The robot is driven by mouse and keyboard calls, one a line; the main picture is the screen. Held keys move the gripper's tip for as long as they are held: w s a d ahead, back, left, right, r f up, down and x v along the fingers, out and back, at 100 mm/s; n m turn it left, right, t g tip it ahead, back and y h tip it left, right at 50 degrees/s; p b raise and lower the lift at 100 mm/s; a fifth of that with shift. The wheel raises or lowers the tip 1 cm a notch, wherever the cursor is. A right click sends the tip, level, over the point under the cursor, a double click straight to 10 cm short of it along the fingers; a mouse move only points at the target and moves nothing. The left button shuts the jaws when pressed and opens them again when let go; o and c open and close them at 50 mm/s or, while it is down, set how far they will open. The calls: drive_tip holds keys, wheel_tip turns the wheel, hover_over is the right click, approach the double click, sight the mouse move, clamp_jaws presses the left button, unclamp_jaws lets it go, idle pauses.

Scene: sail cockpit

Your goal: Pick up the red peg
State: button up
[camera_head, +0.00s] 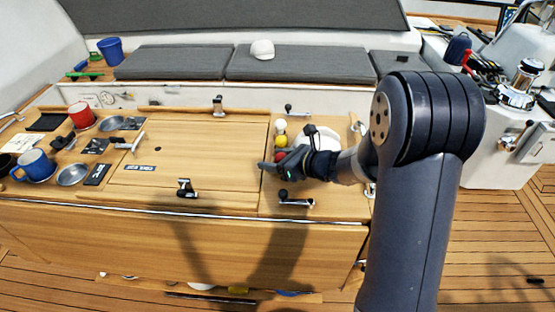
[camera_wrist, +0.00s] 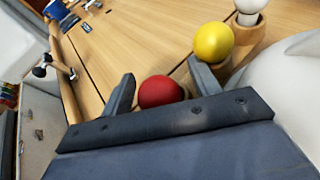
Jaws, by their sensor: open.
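The red peg (camera_wrist: 160,92) shows its round red head in the wrist view, between the two fingers of my gripper (camera_wrist: 160,88). The fingers stand apart, one on each side of it, with a gap on the left side. The lower part of the peg is hidden behind the gripper's body. In the head view, the red peg (camera_head: 281,156) shows just beyond my gripper (camera_head: 268,167), partly covered by it. My gripper is low over the right end of the wooden table.
A yellow peg (camera_wrist: 213,42) and a white peg (camera_wrist: 250,10) stand in wooden holders close beside the right finger. A white rounded object (camera_wrist: 290,85) is right of the gripper. A metal latch (camera_head: 296,201) lies nearer the table's front edge.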

drive_tip(key=c, duration=1.1)
drive_tip(key=shift+o, duration=0.2)
